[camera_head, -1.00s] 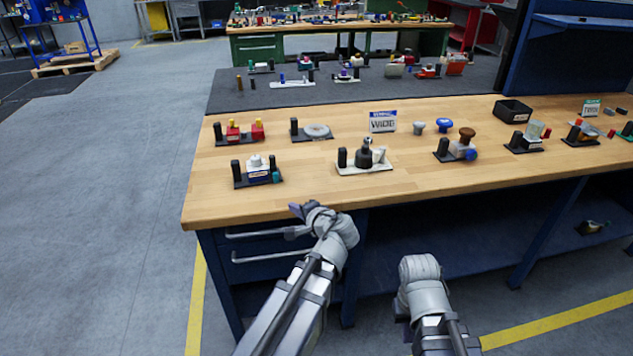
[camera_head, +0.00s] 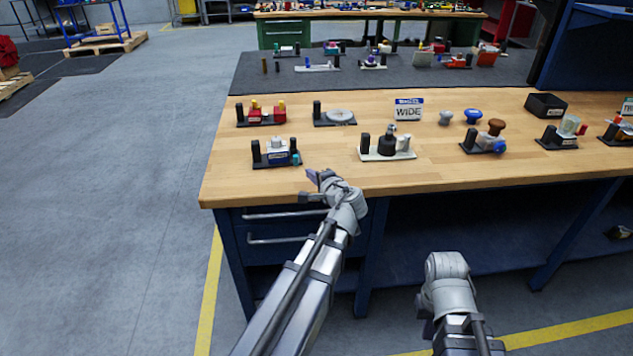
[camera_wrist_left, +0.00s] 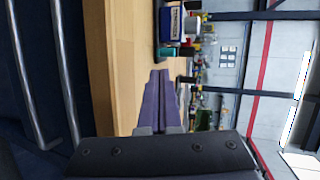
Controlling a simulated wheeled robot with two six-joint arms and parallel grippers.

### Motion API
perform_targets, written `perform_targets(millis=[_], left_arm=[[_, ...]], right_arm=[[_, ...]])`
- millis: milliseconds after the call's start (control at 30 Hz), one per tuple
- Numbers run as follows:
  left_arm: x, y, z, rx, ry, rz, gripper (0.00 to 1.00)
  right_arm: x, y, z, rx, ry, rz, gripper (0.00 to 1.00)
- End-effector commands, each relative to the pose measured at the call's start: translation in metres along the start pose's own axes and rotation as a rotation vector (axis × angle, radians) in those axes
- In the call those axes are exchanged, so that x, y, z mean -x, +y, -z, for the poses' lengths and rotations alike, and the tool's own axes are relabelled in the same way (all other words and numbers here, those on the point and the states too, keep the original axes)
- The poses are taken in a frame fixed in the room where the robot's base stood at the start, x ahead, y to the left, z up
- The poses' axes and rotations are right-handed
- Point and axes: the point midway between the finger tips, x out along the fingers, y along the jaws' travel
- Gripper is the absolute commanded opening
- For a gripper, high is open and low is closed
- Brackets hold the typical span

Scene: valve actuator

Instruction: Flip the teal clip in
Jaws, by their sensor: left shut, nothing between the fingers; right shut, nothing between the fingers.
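The teal clip (camera_head: 296,159) is a small piece at the right end of a black-based device with a blue and white block (camera_head: 277,151), on the near left of the wooden bench. In the left wrist view, the teal clip (camera_wrist_left: 168,52) shows just beyond the fingertips, beside the blue and white block (camera_wrist_left: 171,24). My left gripper (camera_head: 312,178) is shut and empty, just right of the clip and apart from it. Its purple fingers (camera_wrist_left: 160,78) lie together. My right gripper (camera_head: 428,328) is low in front of the bench, shut and mostly hidden by its wrist.
A red device (camera_head: 262,115) and a round-disc device (camera_head: 336,117) stand behind. The bench's front edge (camera_head: 262,197) runs beneath my left gripper. Bare wood lies between the devices.

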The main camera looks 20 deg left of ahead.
Motion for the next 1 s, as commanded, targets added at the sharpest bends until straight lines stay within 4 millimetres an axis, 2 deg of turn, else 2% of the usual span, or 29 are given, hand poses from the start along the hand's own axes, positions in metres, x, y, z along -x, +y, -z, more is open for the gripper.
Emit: perform_targets(millis=[33, 200, 400, 600, 1000], left_arm=[[-0.015, 0.002, 0.002, 0.001, -0.003, 0.0, 0.0], [-0.046, 0.002, 0.001, 0.001, -0.002, 0.0, 0.0], [-0.068, -0.009, 0.001, 0.001, -0.001, 0.0, 0.0], [-0.078, -0.012, 0.0, 0.0, 0.001, 0.0, 0.0], [-0.08, -0.013, 0.001, 0.0, 0.0, 0.0, 0.0]], right_arm=[[-0.007, -0.001, 0.0, 0.0, 0.0, 0.0, 0.0], [-0.015, -0.001, 0.001, 0.0, 0.0, 0.0, 0.0], [-0.012, -0.001, 0.001, 0.0, 0.0, 0.0, 0.0], [-0.012, -0.001, 0.001, 0.0, 0.0, 0.0, 0.0], [-0.012, -0.001, 0.001, 0.0, 0.0, 0.0, 0.0]])
